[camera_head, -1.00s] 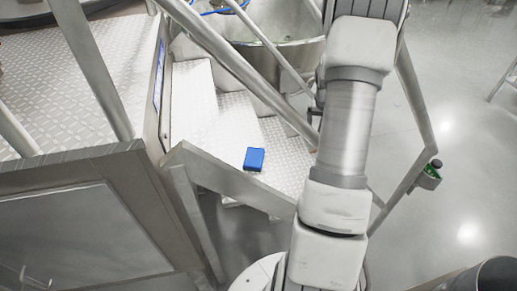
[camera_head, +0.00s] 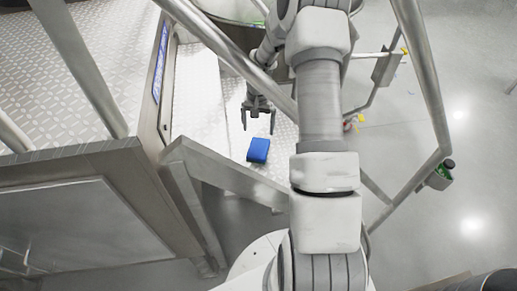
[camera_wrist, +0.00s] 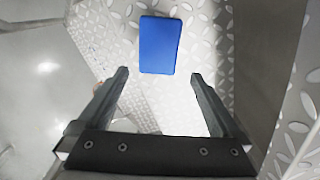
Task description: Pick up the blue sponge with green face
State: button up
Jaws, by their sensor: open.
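The blue sponge (camera_head: 258,150) lies on a metal tread-plate step in the head view. Its upper side is blue; no green face shows. In the wrist view the sponge (camera_wrist: 160,45) lies flat beyond the fingertips, near the top of the picture. My gripper (camera_head: 258,122) is open and empty, above and just behind the sponge in the head view. In the wrist view my gripper (camera_wrist: 158,75) has its two fingers spread wide, with the sponge roughly in line with the gap between them. The fingers do not touch it.
The steps (camera_head: 200,95) have a raised diamond pattern. A metal handrail (camera_head: 215,45) slants over them, and a grey frame bar (camera_head: 225,170) runs in front of the sponge. A large platform (camera_head: 80,90) stands at the left. Open grey floor (camera_head: 450,110) lies at the right.

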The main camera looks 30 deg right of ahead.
aim_at(259, 144)
jog(key=shift+s+d+f+p, duration=0.1)
jog(key=shift+f+p, duration=0.25)
jog(key=shift+f, duration=1.95)
jog(key=shift+d+f+p, duration=0.1)
jog(key=shift+f+p, duration=0.25)
jog(key=shift+f, duration=1.95)
jog(key=c, duration=1.2)
jog(key=shift+a+r+b, duration=0.1)
jog(key=shift+r+b, duration=0.5)
jog(key=shift+r, duration=4.45)
jog(key=o, duration=0.9)
jog(key=shift+c, duration=0.2)
jog(key=c, duration=0.6)
